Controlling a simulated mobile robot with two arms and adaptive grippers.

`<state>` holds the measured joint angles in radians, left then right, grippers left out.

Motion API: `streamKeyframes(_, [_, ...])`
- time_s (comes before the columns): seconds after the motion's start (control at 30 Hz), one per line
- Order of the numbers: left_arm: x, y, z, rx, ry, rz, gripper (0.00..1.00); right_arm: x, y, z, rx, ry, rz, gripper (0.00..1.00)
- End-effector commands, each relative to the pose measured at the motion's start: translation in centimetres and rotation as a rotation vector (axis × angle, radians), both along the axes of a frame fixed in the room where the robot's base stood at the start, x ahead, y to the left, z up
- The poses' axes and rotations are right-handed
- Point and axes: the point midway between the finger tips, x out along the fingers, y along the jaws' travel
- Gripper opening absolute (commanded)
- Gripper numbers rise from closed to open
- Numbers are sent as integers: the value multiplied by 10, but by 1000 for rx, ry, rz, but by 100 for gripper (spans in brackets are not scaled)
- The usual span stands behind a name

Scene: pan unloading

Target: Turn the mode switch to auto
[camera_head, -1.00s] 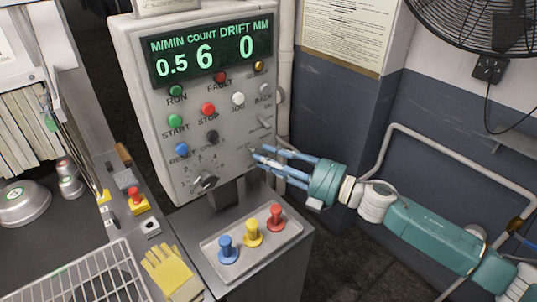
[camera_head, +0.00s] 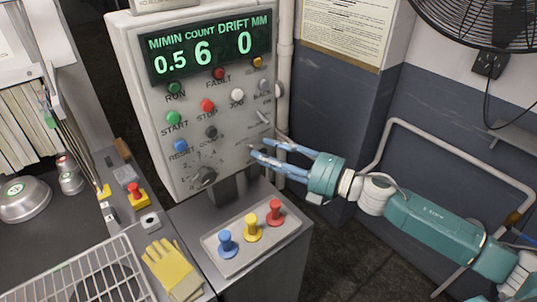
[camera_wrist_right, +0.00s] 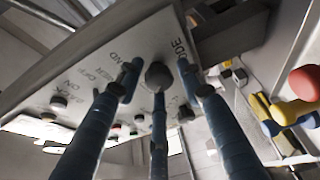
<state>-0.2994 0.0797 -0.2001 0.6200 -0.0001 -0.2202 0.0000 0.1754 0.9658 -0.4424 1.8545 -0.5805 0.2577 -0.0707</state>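The grey control panel (camera_head: 200,110) stands upright with a lit display. My right gripper (camera_head: 256,148) has blue fingers reaching to the panel's lower right side. In the right wrist view, lettering ending in "ODE" and "AND" lies on the panel face beside a dark round knob (camera_wrist_right: 158,75), which appears to be the mode switch. My right gripper (camera_wrist_right: 158,82) has its fingers spread around the knob, with gaps at both sides. The middle finger overlaps it; contact cannot be told. The knob's setting is not readable. My left gripper is not in view.
Round buttons and a small lever (camera_head: 263,118) sit close above the fingers. A larger dial (camera_head: 204,176) is at the lower left. Below is a tray (camera_head: 228,263) with blue, yellow and red knobs. A pipe rail (camera_head: 460,160) runs behind my right arm.

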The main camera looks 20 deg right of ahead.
Motion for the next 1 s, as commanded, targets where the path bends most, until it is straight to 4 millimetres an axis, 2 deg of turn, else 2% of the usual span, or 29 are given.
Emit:
streamKeyframes(0.27, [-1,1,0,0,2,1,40,-7,-6,1,2,1,-1,37])
streamKeyframes(0.8, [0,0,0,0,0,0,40,-70,-65,-1,0,4,-1,37])
streamKeyframes(1.0, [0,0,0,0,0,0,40,-84,-78,0,3,3,-1,37])
